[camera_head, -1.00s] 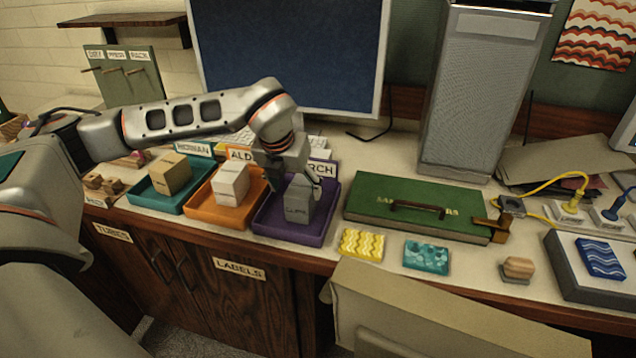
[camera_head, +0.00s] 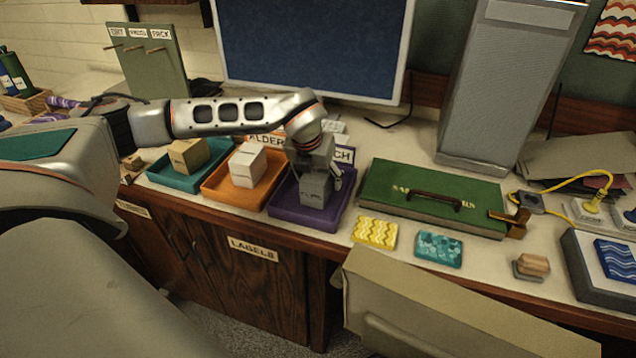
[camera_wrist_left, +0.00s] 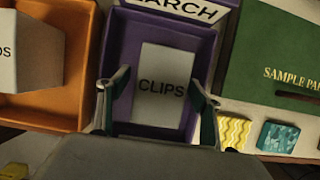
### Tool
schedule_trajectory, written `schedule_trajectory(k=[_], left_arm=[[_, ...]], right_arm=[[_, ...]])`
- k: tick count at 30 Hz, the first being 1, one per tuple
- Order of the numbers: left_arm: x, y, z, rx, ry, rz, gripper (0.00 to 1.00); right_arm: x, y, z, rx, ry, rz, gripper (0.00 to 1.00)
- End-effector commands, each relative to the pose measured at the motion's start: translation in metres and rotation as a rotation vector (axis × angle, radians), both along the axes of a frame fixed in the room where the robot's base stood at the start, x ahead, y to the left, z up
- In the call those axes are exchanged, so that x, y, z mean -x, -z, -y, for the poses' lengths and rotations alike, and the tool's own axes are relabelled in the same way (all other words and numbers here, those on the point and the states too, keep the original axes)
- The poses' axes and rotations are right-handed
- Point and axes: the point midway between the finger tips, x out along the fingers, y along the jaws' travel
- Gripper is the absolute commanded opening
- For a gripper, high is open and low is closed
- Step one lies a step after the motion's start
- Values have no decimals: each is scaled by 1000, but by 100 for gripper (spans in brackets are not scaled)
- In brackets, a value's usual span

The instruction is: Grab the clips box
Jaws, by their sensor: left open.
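The clips box (camera_head: 316,189) is a grey box standing in the purple tray (camera_head: 284,207). In the left wrist view the clips box (camera_wrist_left: 161,88) shows its pale top with the word CLIPS, inside the purple tray (camera_wrist_left: 140,30). My left gripper (camera_head: 322,172) is above and around the box in the head view. In the left wrist view its two open fingers (camera_wrist_left: 158,100) stand on either side of the box's near part, with gaps visible between fingers and box. My right gripper is not in view.
An orange tray (camera_head: 212,190) with a white box (camera_head: 246,166) is just left, then a teal tray (camera_head: 160,176) with a tan box (camera_head: 188,154). A green sample case (camera_head: 400,185) lies close on the right. A monitor (camera_head: 315,45) stands behind.

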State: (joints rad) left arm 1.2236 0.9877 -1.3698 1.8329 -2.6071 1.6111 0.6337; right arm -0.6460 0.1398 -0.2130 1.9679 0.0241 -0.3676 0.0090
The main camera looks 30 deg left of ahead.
Motion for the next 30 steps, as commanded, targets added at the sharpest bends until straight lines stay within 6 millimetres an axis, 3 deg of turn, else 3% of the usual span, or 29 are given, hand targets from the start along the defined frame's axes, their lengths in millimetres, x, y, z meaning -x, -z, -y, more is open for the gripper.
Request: schedule_trajectory(k=[3, 8, 9, 22, 26, 30], left_arm=[[0, 0, 0, 0, 0, 0, 62], [0, 0, 0, 0, 0, 0, 20], [0, -1, 0, 0, 0, 0, 18], [-1, -9, 0, 0, 2, 4, 18], [-1, -23, 0, 2, 0, 6, 18], [-2, -50, 0, 2, -1, 8, 18]], right_arm=[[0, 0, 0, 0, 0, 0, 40], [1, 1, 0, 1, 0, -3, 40], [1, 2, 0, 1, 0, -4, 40], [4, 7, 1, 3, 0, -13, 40], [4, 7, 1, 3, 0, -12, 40], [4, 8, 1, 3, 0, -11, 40]])
